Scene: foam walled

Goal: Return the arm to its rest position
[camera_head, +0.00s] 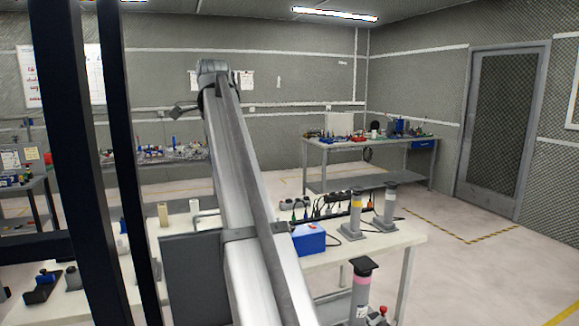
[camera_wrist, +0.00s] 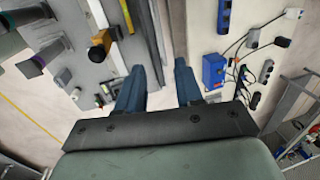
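My gripper (camera_wrist: 159,67) shows in the wrist view with its two dark blue fingers apart and nothing between them. In the head view my long pale arm reaches up from the bottom middle, in front of the workbench (camera_head: 375,255). The gripper's fingers cannot be made out clearly there.
On the workbench stand a blue box (camera_head: 308,238), black power strips with cables, and grey cylinders on bases (camera_head: 388,205). In the wrist view the blue box (camera_wrist: 213,70) lies right of the fingers. Another bench (camera_head: 372,142) stands at the back; open floor lies right.

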